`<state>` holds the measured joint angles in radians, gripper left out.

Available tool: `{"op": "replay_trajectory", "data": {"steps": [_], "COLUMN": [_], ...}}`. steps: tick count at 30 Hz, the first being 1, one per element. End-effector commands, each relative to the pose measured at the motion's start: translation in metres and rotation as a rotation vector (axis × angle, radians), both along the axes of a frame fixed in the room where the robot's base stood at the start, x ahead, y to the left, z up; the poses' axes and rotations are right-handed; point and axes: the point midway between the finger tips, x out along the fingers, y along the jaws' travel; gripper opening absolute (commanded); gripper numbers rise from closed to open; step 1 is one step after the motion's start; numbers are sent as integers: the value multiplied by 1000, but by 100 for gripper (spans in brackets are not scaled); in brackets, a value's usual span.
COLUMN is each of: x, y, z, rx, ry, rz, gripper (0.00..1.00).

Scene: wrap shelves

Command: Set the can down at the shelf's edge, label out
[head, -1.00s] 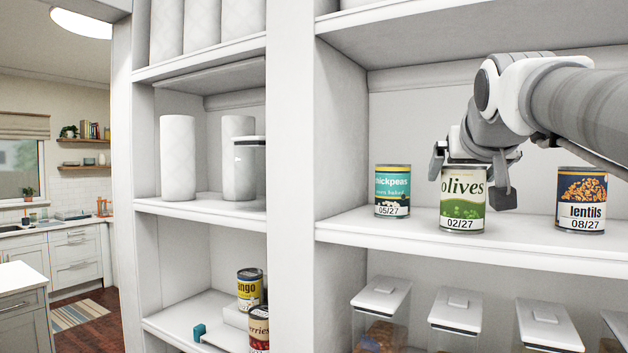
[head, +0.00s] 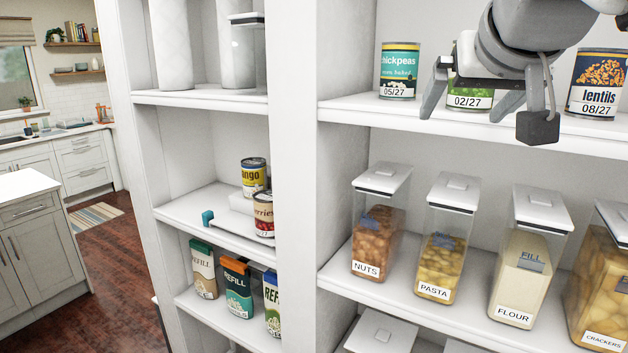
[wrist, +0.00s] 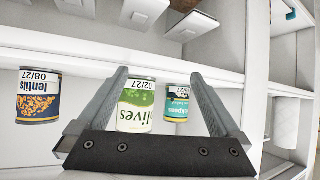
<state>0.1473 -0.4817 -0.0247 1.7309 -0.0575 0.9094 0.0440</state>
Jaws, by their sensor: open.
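The green and white olives can (head: 470,97) stands upright on the upper shelf (head: 400,118), near its front edge. Its label and 02/27 date face outward; my gripper hides most of its upper part in the head view. My gripper (head: 485,118) is open and empty, in front of the can. In the wrist view, which shows the shelf upside down, the olives can (wrist: 136,108) appears between the spread fingers of my gripper (wrist: 158,73), with space beside it on the right.
A chickpeas can (head: 399,72) stands left of the olives can and a lentils can (head: 597,85) right of it, labels outward. Clear lidded bins of nuts (head: 378,235), pasta (head: 443,255), flour (head: 522,270) and crackers (head: 605,290) fill the shelf below. A white upright (head: 298,180) stands left.

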Motion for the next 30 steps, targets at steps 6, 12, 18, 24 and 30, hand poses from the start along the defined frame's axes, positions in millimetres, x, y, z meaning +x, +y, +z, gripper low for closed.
{"op": "replay_trajectory", "data": {"steps": [6,12,18,24,30], "x": [-40,-90,-123,-129,-129], "y": [37,63,74,75,75], "z": [-121,-225,-280,-290,-289], "rx": [33,51,57,58,59], "ry": [202,379,474,491,490], "rz": [93,166,201,207,206], "gripper": [100,100,100,100,100]}}
